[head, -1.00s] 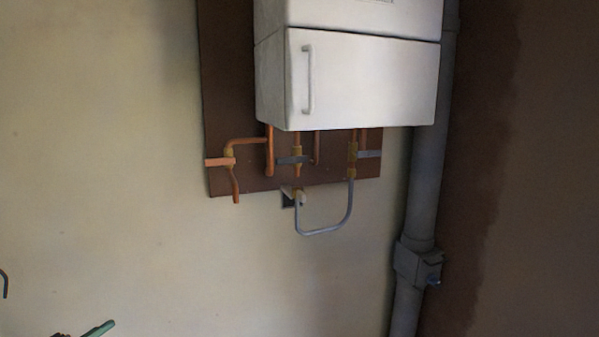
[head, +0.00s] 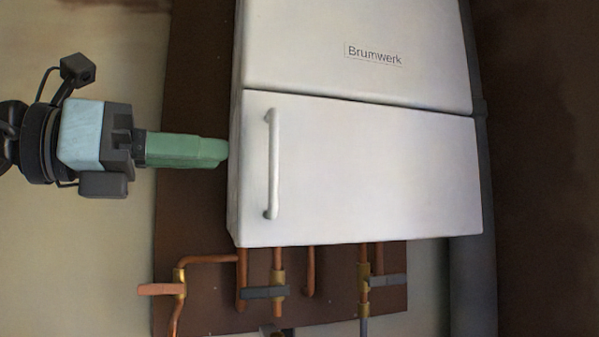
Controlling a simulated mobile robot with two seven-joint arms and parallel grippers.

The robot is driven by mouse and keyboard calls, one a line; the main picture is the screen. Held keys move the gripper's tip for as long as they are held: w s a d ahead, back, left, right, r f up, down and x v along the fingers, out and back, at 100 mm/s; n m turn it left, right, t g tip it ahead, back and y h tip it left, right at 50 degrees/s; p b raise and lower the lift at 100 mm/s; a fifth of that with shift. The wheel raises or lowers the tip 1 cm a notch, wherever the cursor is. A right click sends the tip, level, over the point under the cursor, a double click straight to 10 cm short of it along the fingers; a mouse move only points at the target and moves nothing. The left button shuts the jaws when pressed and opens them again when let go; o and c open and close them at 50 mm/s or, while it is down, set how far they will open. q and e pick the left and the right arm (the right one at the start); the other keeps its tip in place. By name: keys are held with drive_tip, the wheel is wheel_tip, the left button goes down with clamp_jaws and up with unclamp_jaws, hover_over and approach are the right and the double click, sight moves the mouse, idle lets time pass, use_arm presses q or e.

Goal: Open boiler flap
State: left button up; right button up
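The boiler flap (head: 370,175) is the white lower front panel of the boiler. It sits flush with the casing and looks closed. Its white vertical bar handle (head: 271,165) is near the flap's left edge. My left gripper (head: 222,151) comes in from the left with green fingers pointing right. Its tips are in front of or beside the boiler's left edge, left of the handle and apart from it. The fingers overlap from this side, so their opening is hidden. My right gripper is not in view.
The upper boiler casing (head: 350,40) carries the label "Brumwerk". Copper pipes and valves (head: 278,285) hang below it on a brown backboard (head: 195,215). A grey vertical pipe (head: 472,290) stands to the right. Bare plaster wall (head: 80,270) lies at the left.

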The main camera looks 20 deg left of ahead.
sight(274, 151)
use_arm(q)
drive_tip(key=shift+m, duration=0.4)
drive_tip(key=shift+s+d+r+p+x, duration=0.1)
drive_tip(key=shift+s+d+p+x, duration=0.1)
drive_tip(key=shift+x, duration=1.15)
drive_tip(key=shift+s+d+r+p+x, duration=0.1)
drive_tip(key=shift+p+x, duration=0.1)
drive_tip(key=shift+x, duration=1.15)
drive_tip(key=shift+s+d+r+p+x, duration=0.1)
drive_tip(key=shift+s+d+p+x, duration=0.1)
drive_tip(key=shift+x, duration=1.15)
clamp_jaws()
